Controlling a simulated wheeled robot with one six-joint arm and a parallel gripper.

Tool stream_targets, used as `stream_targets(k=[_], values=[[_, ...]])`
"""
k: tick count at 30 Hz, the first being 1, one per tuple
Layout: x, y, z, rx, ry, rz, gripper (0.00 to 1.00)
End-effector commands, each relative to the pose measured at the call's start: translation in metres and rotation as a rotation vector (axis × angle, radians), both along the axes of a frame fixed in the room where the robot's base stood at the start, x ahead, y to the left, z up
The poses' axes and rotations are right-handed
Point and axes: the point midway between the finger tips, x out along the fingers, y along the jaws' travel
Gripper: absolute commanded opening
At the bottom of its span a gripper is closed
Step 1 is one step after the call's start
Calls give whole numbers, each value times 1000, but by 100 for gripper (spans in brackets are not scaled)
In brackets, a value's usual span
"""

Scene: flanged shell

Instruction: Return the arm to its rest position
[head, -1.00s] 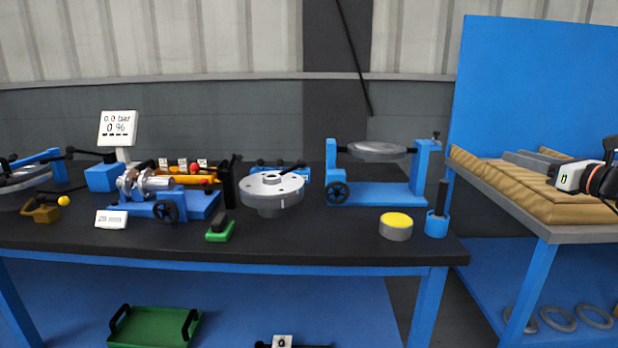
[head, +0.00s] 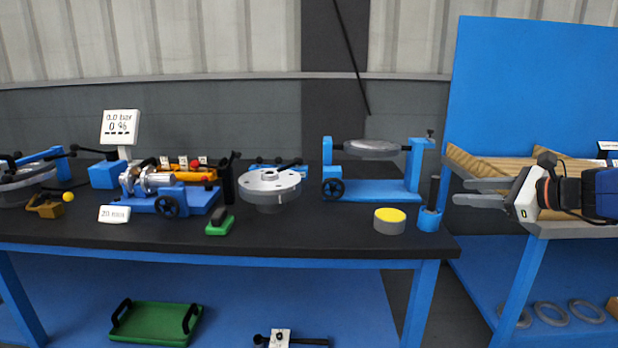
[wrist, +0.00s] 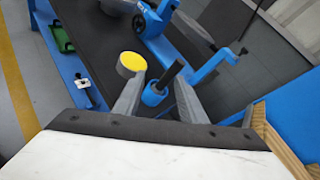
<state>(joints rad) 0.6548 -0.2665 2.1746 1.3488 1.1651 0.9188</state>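My gripper (head: 482,193) is at the right in the head view, in front of the wooden-topped side bench, with its fingers pointing left toward the table. The two fingers are apart with nothing between them. In the wrist view my gripper (wrist: 156,98) also shows open and empty. Beyond its fingers stand the blue holder with a black handle (wrist: 153,95) and the yellow-topped grey tin (wrist: 131,62) on the black table. The holder (head: 428,219) and the tin (head: 390,221) also show in the head view, left of the fingertips and apart from them.
The black table (head: 320,228) carries a blue stand with a grey disc (head: 372,190), a grey flanged part (head: 270,187), a blue clamp rig (head: 165,200) and a green block (head: 220,222). A tall blue panel (head: 540,85) rises behind the side bench. Grey rings (head: 551,313) lie below.

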Motion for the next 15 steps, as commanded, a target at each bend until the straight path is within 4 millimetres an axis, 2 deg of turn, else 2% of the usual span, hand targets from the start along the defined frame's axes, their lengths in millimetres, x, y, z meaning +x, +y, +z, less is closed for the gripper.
stream_targets(k=[1, 3, 6, 10, 15], values=[[-12, 22, -10, -78, 5, 56, 38], [-32, 50, -29, -213, 9, 149, 38], [-65, 84, -58, -418, 6, 294, 38], [-110, 113, -94, -681, -18, 494, 38], [-169, 129, -136, -1019, -80, 769, 38]])
